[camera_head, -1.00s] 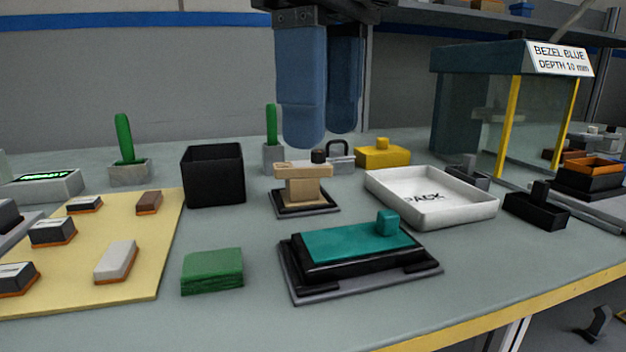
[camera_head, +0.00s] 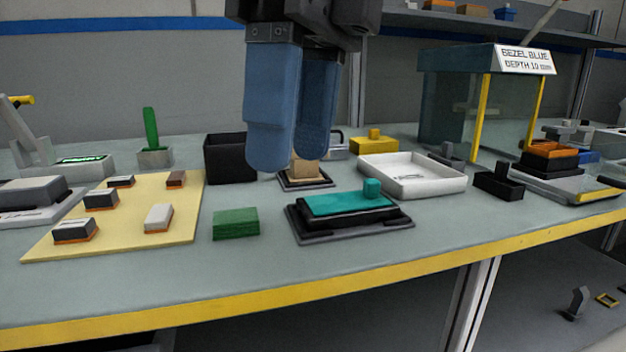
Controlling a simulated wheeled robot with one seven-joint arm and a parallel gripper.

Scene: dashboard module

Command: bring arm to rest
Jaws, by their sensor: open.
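My gripper (camera_head: 286,165) hangs down from the top middle of the view, its two thick blue fingers apart with nothing between them. It is open and above the table. In the picture its fingers overlap the black box and partly hide the tan block (camera_head: 307,170) on its dark base. I cannot tell exactly how far the fingers are from these.
The workbench (camera_head: 280,265) holds a black box (camera_head: 225,163), a green block (camera_head: 236,224), a teal-topped module (camera_head: 350,205), a white tray (camera_head: 415,188) and a yellow mat (camera_head: 70,225) with several small parts. A glass-sided booth (camera_head: 455,110) stands at the back right.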

